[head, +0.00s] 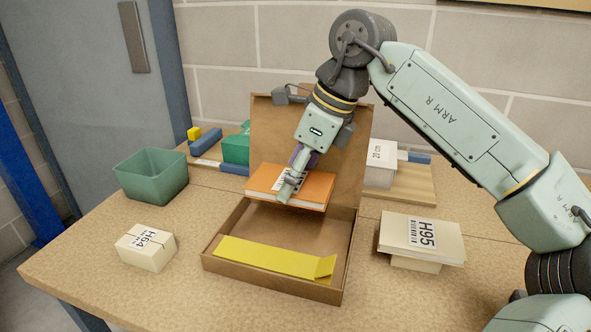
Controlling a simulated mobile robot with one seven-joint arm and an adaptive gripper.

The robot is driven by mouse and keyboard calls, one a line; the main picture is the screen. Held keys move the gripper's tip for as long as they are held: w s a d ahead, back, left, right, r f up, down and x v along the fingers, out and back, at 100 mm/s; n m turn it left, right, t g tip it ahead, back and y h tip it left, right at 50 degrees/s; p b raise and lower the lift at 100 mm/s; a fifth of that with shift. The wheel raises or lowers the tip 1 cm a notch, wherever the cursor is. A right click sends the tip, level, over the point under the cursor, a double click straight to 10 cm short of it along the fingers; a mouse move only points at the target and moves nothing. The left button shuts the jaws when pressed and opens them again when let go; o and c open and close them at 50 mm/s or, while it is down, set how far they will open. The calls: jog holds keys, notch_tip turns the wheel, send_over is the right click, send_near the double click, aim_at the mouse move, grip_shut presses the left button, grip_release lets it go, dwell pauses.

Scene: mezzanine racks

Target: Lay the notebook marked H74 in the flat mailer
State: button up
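An orange-covered notebook (316,187) is held level above the back part of the flat mailer. Its white label is mostly hidden by my gripper, so I cannot read the mark. My gripper (287,189) points down and is shut on the notebook's near edge. The flat mailer (272,285) is an open brown cardboard box with its lid (278,125) standing up at the back. A yellow strip (265,257) lies along the front inside it; the floor behind the strip is bare.
A cream notebook marked H95 (400,236) rests on a small block at right. A cream box marked H64 (146,246) stands at left, near a green bin (151,175). Behind the lid are a green item (236,149) and a white labelled box (380,166). The front table is clear.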

jog(key=shift+f+b, duration=3.35)
jog(key=shift+f, duration=1.65)
jog(key=o, duration=1.3)
